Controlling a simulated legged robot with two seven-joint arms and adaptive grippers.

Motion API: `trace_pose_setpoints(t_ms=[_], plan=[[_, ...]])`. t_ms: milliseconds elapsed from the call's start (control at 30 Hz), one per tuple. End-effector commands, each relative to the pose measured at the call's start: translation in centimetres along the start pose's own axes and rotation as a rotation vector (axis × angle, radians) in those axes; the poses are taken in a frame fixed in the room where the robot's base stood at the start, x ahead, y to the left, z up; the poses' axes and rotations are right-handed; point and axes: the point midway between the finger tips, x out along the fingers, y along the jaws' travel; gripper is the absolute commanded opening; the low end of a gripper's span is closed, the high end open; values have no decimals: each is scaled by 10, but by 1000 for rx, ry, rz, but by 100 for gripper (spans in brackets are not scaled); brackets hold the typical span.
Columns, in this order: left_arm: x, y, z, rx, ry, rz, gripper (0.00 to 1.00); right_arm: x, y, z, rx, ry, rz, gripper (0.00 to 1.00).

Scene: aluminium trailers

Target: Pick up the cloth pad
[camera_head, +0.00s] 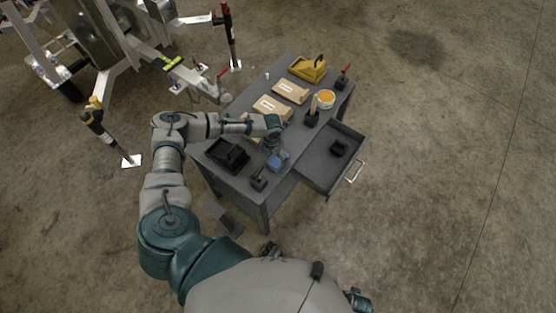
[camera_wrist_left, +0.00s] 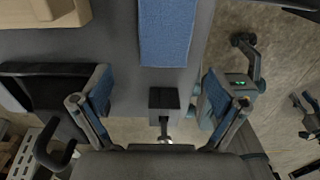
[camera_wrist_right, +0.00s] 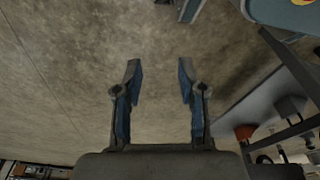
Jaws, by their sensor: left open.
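The cloth pad is a blue folded rectangle (camera_head: 281,162) near the front edge of the dark grey table (camera_head: 325,72). In the left wrist view the cloth pad (camera_wrist_left: 166,35) lies flat at top centre, beyond the fingertips. My left gripper (camera_head: 275,146) is just above and behind the pad in the head view and partly covers it. In the left wrist view my left gripper (camera_wrist_left: 157,88) is open and empty, with a small black block (camera_wrist_left: 163,98) below between its fingers. My right gripper (camera_wrist_right: 158,75) is open and empty over the concrete floor, away from the pad.
A black tray (camera_head: 228,156) and a black holder (camera_head: 259,180) stand close to the pad. An open drawer (camera_head: 325,168) juts out right. Floor right is clear.

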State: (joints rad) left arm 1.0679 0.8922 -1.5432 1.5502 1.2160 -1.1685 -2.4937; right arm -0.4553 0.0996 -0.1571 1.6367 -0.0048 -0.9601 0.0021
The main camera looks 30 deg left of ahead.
Motion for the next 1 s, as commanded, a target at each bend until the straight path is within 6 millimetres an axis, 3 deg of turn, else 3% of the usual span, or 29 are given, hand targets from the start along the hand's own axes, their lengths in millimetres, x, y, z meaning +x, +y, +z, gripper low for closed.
trace_pose_setpoints(t_ms=[167, 400, 700, 933, 967, 1000], plan=[[15, -3, 0, 1, 1, 2, 97, -4, 1, -3, 1, 2, -1, 40], [50, -7, 0, 0, 1, 5, 97, -17, 3, -12, 3, 9, -4, 40], [56, -4, 0, -1, -1, 1, 97, -21, 2, -14, 3, 9, 0, 40], [56, -4, 0, -1, 0, 2, 39, -21, 2, -15, 3, 8, 0, 40], [56, -4, 0, -1, 0, 2, 33, -21, 2, -15, 3, 8, -1, 40], [56, -4, 0, -1, 0, 2, 33, -21, 1, -15, 3, 8, -1, 40]])
